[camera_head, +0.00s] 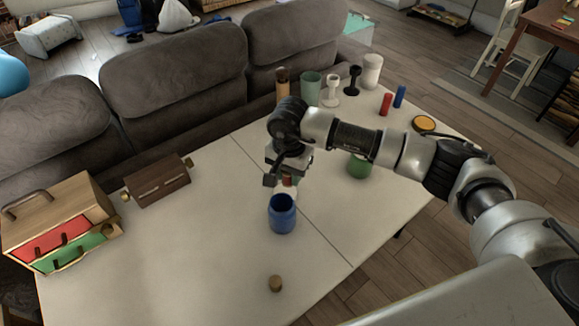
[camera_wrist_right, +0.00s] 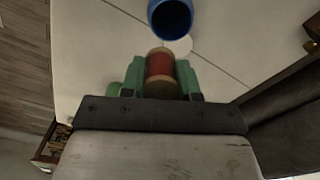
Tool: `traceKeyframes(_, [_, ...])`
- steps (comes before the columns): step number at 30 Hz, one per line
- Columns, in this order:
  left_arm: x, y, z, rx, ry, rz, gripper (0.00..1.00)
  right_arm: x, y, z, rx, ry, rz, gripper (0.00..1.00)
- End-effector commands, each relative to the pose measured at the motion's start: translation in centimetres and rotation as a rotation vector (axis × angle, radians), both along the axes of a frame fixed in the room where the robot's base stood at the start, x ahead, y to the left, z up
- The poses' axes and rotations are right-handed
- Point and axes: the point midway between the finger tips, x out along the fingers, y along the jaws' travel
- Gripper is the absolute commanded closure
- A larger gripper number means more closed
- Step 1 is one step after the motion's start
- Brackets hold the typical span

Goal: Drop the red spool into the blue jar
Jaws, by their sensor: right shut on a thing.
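The blue jar (camera_head: 282,217) stands upright and open on the white table, and its dark mouth shows at the top of the right wrist view (camera_wrist_right: 171,18). My right gripper (camera_head: 284,179) is above the table, just behind the jar in the head view. Its green fingers are shut on the red spool (camera_wrist_right: 160,66), which has tan wooden ends. The spool is outside the jar, apart from its rim. In the head view the spool is mostly hidden by the gripper. My left gripper is not in view.
A white disc (camera_wrist_right: 180,45) lies beside the jar. A green jar (camera_head: 359,166) stands to the right. A brown chest (camera_head: 157,182) and a drawer box (camera_head: 62,217) stand left. Several cups and holders line the back.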

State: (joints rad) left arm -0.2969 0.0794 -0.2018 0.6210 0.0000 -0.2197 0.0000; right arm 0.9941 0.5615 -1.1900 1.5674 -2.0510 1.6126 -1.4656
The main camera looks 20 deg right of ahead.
Motion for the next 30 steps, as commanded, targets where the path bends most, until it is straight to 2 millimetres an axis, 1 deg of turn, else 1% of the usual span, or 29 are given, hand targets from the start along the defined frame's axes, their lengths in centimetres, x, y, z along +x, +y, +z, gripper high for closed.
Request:
traceKeyframes(1, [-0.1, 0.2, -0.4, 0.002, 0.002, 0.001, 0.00, -0.1, 0.0, -0.7, 0.001, 0.002, 0.000, 0.91])
traceKeyframes(6, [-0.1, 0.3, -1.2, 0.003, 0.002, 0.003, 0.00, 0.0, 0.0, -2.8, 0.001, 0.001, 0.001, 0.91])
traceKeyframes(12, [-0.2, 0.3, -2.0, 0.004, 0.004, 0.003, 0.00, 0.0, 0.0, -4.7, 0.001, 0.001, 0.001, 0.91])
traceKeyframes(15, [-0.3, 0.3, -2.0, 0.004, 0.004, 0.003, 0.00, 0.0, 0.0, -5.0, 0.001, -0.001, 0.001, 0.91])
traceKeyframes(22, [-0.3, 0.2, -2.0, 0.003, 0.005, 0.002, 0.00, 0.0, 0.0, -5.0, 0.001, -0.001, 0.002, 0.91])
traceKeyframes(23, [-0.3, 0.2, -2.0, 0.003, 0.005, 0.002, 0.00, 0.0, 0.0, -5.0, 0.001, -0.001, 0.002, 0.65])
traceKeyframes(27, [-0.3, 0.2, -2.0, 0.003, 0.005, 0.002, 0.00, 0.0, 0.0, -5.0, 0.001, -0.001, 0.002, 0.43])
traceKeyframes(28, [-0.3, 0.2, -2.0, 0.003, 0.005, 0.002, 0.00, 0.0, 0.0, -5.0, 0.001, -0.001, 0.002, 0.40])
traceKeyframes(30, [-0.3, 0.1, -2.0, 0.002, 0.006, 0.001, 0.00, 0.0, 0.0, -5.0, 0.001, -0.001, 0.002, 0.40])
